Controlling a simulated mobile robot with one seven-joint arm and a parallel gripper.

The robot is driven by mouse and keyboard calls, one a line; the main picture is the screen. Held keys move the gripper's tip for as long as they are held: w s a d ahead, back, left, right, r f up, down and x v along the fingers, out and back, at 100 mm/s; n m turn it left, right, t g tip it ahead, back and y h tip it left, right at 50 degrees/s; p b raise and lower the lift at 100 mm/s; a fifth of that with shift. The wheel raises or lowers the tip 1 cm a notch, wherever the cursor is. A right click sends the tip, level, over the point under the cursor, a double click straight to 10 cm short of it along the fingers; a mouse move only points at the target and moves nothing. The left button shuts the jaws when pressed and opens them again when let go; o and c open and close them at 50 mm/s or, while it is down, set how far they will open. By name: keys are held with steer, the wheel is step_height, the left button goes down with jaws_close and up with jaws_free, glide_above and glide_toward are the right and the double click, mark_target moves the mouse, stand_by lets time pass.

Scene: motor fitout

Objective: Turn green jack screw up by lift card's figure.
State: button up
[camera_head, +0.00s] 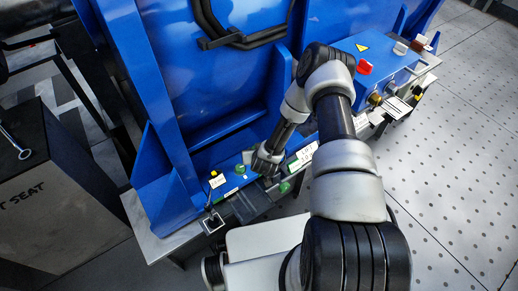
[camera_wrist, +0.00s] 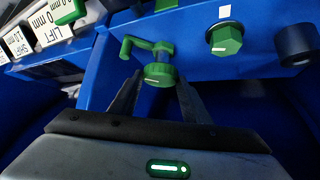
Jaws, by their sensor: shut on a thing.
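In the wrist view, a green jack screw (camera_wrist: 160,74) has a round knob with a pale index line and a crank-like arm rising to the left. My gripper (camera_wrist: 158,88) is shut on this knob, one dark finger on each side; it also shows in the head view (camera_head: 264,166), hiding the knob there. A white LIFT card (camera_wrist: 50,34) stands at upper left in the wrist view, tilted, its figure not fully readable. The LIFT card also shows in the head view (camera_head: 303,155).
A green hex-shaped piece (camera_wrist: 225,39) sits right of the knob, beside a dark cylinder (camera_wrist: 297,44). A SHIFT card (camera_wrist: 17,42) stands beside the LIFT card. A green block (camera_wrist: 71,12) is at upper left. The blue motor frame (camera_head: 215,75) rises behind my gripper.

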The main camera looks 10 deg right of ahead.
steer(key=m+h, duration=0.2)
steer(key=m, duration=0.1)
steer(key=shift+w+a+m+g+h, duration=0.15)
steer(key=shift+a+m+g+h, duration=0.15)
steer(key=shift+a+g, duration=0.1)
steer(key=shift+w+a+f+m+g+h+b, duration=0.1)
steer(key=shift+m+g+h+b, duration=0.15)
steer(key=shift+m+g+h, duration=0.65)
steer(key=shift+a+m+g+h+b, duration=0.1)
steer(key=shift+m+h+b, duration=0.15)
steer(key=shift+m+h, duration=0.75)
steer(key=shift+m+y, duration=0.4)
steer(key=shift+m, duration=0.1)
steer(key=o, duration=1)
steer(key=shift+d, duration=0.1)
steer(key=shift+o, duration=0.2)
